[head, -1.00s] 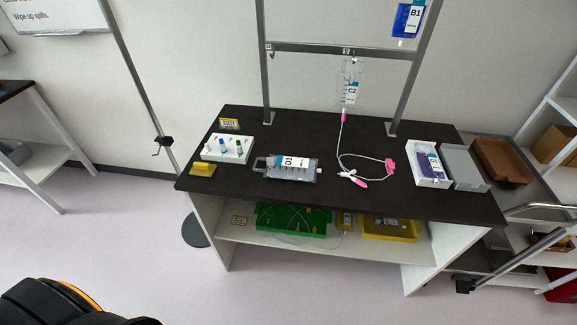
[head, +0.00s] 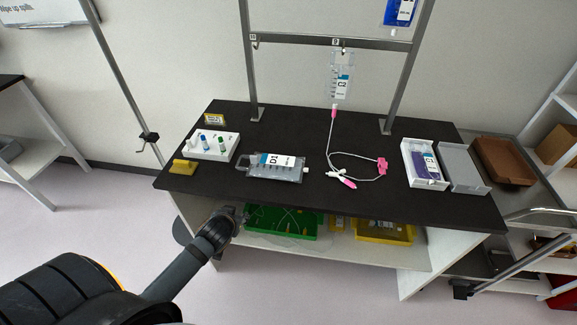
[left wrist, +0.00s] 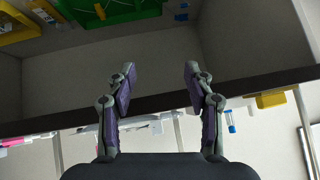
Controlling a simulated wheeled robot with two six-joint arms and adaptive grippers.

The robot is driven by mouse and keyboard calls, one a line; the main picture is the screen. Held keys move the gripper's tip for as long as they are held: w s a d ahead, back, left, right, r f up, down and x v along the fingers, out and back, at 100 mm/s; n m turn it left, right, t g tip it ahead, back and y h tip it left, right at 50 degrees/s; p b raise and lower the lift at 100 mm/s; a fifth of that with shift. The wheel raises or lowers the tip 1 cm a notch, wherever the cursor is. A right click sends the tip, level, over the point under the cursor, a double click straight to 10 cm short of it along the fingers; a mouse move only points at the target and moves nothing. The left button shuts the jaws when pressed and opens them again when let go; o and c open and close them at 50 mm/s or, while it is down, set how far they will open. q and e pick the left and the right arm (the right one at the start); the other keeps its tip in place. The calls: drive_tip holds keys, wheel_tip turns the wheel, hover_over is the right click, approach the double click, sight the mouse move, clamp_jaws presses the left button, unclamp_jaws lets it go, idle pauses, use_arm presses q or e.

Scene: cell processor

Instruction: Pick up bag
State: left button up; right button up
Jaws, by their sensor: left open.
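Several bags are in the head view. A clear bag labelled D1 (head: 274,166) lies flat on the black tabletop (head: 300,196). A clear bag labelled C2 (head: 341,82) hangs from the rack bar with a pink-ended tube below it. A blue bag (head: 399,12) hangs higher, cut by the top edge. A bag with purple contents (head: 427,164) lies in a white tray. My left gripper (head: 238,214) is in front of the table's front edge, apart from every bag. In the left wrist view its two fingers (left wrist: 159,70) stand apart with nothing between them. My right gripper is not seen.
A white vial rack (head: 226,148) and a yellow block (head: 183,167) sit left of the D1 bag. The lower shelf holds a green tray (head: 270,224) and a yellow bin (head: 388,232). A grey tray (head: 464,166) stands at the right. A pole rises at the left.

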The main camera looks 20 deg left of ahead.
use_arm(q)
wheel_tip(320, 180, up, 4)
drive_tip(key=d, duration=0.2)
drive_tip(key=t, duration=0.5)
approach(253, 157)
drive_tip(key=w, duration=0.1)
drive_tip(key=w+f, duration=0.1)
drive_tip(key=w, duration=0.1)
drive_tip(key=shift+w+a+f+n+h+b, duration=0.15)
drive_tip(key=shift+w+a+n+h+b, duration=0.15)
drive_tip(key=shift+a+n, duration=0.1)
drive_tip(key=shift+p+x, duration=0.55)
drive_tip(key=shift+x, duration=2.15)
drive_tip(key=shift+s+a, duration=0.1)
drive_tip(key=shift+s, duration=0.2)
drive_tip(key=c, duration=0.3)
drive_tip(key=shift+f, duration=0.1)
clamp_jaws()
drive_tip(key=shift+w, duration=0.1)
